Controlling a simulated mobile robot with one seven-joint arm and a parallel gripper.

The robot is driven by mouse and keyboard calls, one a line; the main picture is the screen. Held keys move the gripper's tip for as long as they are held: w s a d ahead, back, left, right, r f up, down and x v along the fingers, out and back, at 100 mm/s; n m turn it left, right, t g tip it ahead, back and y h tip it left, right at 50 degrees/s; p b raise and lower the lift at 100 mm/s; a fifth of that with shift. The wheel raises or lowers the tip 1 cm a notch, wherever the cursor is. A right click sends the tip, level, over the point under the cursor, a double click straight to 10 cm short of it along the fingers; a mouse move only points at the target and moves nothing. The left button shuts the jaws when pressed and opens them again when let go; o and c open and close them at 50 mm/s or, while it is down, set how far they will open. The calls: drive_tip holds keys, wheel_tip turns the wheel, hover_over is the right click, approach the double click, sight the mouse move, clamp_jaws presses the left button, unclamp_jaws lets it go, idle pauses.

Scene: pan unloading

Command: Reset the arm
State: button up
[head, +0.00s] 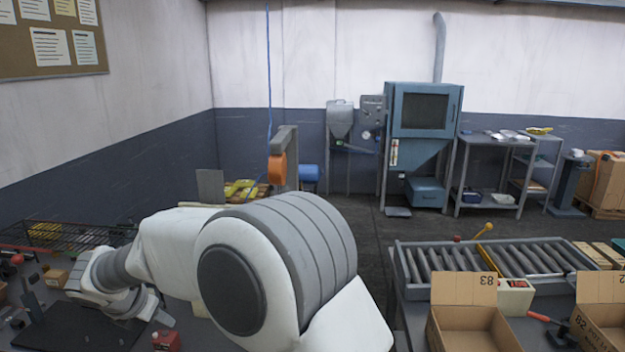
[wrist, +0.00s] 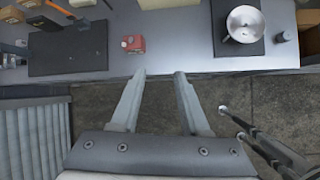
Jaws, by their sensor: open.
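My arm stretches to the left across the head view, and my gripper is mostly hidden there behind its own links. In the wrist view my gripper (wrist: 160,76) is open, with its two fingers apart and nothing between them. The fingertips point toward the front edge of a grey table (wrist: 180,50). They appear over or just short of that edge, with floor below the fingers. A round metal pan (wrist: 243,22) rests on a dark square plate (wrist: 222,45) at the upper right of the wrist view, apart from the gripper.
A small red box (wrist: 133,44) stands on the table near the left fingertip. A black mat (wrist: 68,50) lies further left. In the head view, open cardboard boxes (head: 465,290) and a roller conveyor (head: 490,262) stand at the right. A dark wire rack (head: 75,238) is at the left.

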drive_tip(key=s+d+r+m+h, duration=0.1)
drive_tip(key=d+r+m, duration=0.35)
drive_tip(key=d, duration=0.45)
drive_tip(key=d+r+m, duration=0.3)
drive_tip(key=d+m, duration=0.2)
drive_tip(key=d, duration=0.4)
drive_tip(key=s+d+r+m+h, duration=0.1)
drive_tip(key=d+r+m, duration=0.35)
drive_tip(key=d, duration=0.45)
drive_tip(key=s+d+f+m+g+y+b, duration=0.1)
drive_tip(key=s+d+f+m, duration=0.1)
drive_tip(key=s+d+m, duration=1.5)
drive_tip(key=shift+s+d+m+y, duration=0.3)
drive_tip(key=shift+s+d+m, duration=0.1)
drive_tip(key=shift+s+m, duration=0.55)
drive_tip(key=shift+w+f+b, duration=0.1)
drive_tip(key=shift+b, duration=0.2)
